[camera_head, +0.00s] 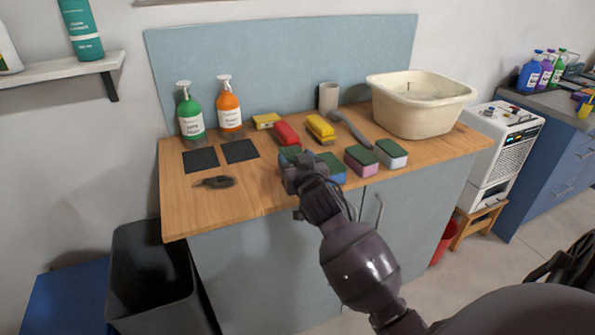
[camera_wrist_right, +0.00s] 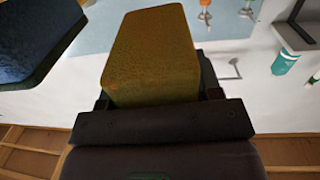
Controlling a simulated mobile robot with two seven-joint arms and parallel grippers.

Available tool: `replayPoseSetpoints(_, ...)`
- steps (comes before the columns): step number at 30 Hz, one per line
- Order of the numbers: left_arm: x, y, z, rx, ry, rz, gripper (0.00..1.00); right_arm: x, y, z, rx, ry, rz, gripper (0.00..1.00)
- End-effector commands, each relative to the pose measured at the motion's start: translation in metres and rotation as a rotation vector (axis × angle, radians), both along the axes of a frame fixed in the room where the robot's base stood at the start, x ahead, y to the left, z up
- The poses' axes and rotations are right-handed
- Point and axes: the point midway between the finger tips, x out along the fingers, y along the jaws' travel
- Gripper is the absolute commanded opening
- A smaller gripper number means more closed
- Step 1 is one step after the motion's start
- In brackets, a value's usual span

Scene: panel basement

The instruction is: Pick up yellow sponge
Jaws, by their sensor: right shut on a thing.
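My right gripper (camera_head: 299,168) is at the front of the wooden counter, at the left end of a row of sponges. In the right wrist view its jaws are shut on an olive-yellow block, the yellow sponge (camera_wrist_right: 152,55). In the head view the gripper hides most of this sponge; a bit of green top (camera_head: 291,152) shows beyond the fingers. I cannot tell whether it touches the counter. A blue sponge (camera_head: 333,174) with a green top lies just right of the gripper and is dark in the wrist view (camera_wrist_right: 35,40). My left gripper is not in view.
A pink sponge (camera_head: 360,165) and a white-sided sponge (camera_head: 391,158) continue the row rightward. The counter's front left (camera_head: 190,220) is clear.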

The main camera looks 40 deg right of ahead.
Motion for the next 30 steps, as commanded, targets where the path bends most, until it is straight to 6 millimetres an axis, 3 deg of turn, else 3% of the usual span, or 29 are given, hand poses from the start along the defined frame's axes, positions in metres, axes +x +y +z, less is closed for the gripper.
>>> replayPoseSetpoints(1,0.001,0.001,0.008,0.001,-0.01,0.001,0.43,0.0,0.0,0.023,-0.001,-0.011,0.001,0.37)
replayPoseSetpoints(6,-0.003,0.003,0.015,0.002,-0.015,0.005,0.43,0.0,0.0,0.068,-0.002,-0.011,0.001,0.37)
replayPoseSetpoints(15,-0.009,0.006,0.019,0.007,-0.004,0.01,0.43,0.0,0.0,0.13,0.0,-0.007,0.001,0.37)
replayPoseSetpoints(21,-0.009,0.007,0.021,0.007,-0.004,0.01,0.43,0.0,0.0,0.151,-0.001,-0.004,0.0,0.37)
replayPoseSetpoints(30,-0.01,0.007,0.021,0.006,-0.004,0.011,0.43,0.0,0.001,0.159,-0.002,-0.002,0.005,0.37)
